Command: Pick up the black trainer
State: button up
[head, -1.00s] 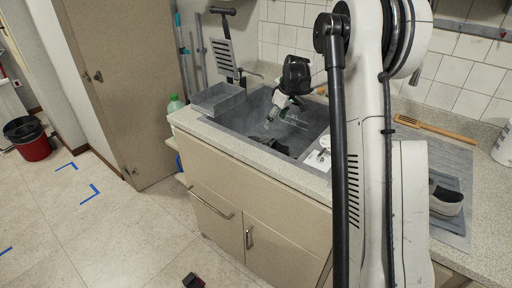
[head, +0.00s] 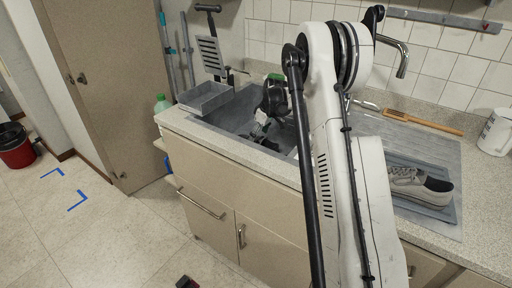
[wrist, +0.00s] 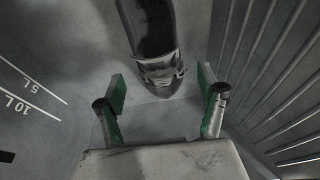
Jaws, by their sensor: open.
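A shoe (wrist: 158,65) with a dark inside and a greyish, worn-looking front lies in the grey sink (head: 226,119). In the wrist view it enters from the top edge, and its rounded end is centred between and just beyond my fingertips; the rest is cut off. I cannot tell its full colour. My gripper (wrist: 162,86) is open, with a green-padded finger on either side and nothing held. In the head view my gripper (head: 258,134) is low inside the sink, and the shoe there is mostly hidden by it.
A pale grey trainer (head: 425,188) stands on the draining board at the right. A grey tray (head: 206,97) sits at the sink's left, near a green bottle (head: 162,103). A wooden brush (head: 424,122), white jug (head: 495,132) and tap (head: 402,62) are behind. Sink walls are close.

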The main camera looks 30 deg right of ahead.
aim_at(256, 141)
jog(key=x, duration=0.4)
jog(key=shift+f, duration=0.15)
jog(key=c, duration=1.5)
